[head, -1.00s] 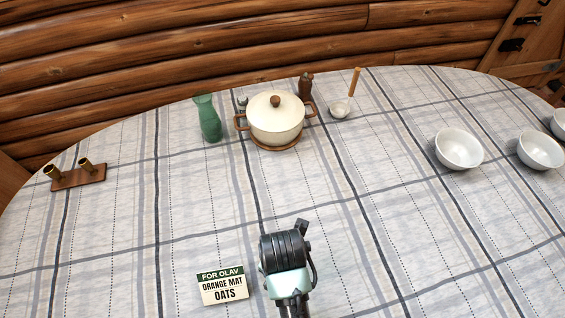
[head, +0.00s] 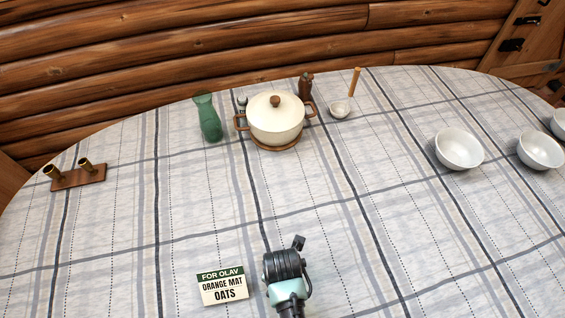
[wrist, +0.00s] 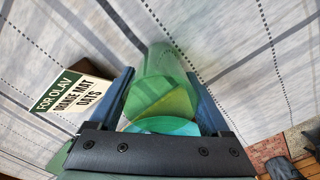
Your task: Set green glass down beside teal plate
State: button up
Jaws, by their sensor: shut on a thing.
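A translucent green glass (wrist: 163,75) is between the two blue fingers of my gripper (wrist: 162,83) in the wrist view. The fingers are shut on it, one on each side. A teal curved patch shows low between the fingers, and I cannot tell whether it is part of the glass or something seen through it. In the head view my arm's dark end is at the near middle of the table, and it hides the glass and the fingertips. I cannot make out a teal plate in the head view.
The checked tablecloth (head: 390,225) is mostly clear. A sign (head: 223,286) is left of my arm. A green vase (head: 208,118), a lidded pot (head: 275,122) and a small bowl (head: 340,110) stand at the back. White bowls (head: 459,149) are at right, a wooden holder (head: 78,179) at left.

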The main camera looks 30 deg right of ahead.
jog(key=o, duration=1.4)
jog(key=shift+f, duration=0.15)
notch_tip(320, 180, up, 12)
jog(key=shift+r+p, duration=0.2)
jog(key=shift+p, duration=0.1)
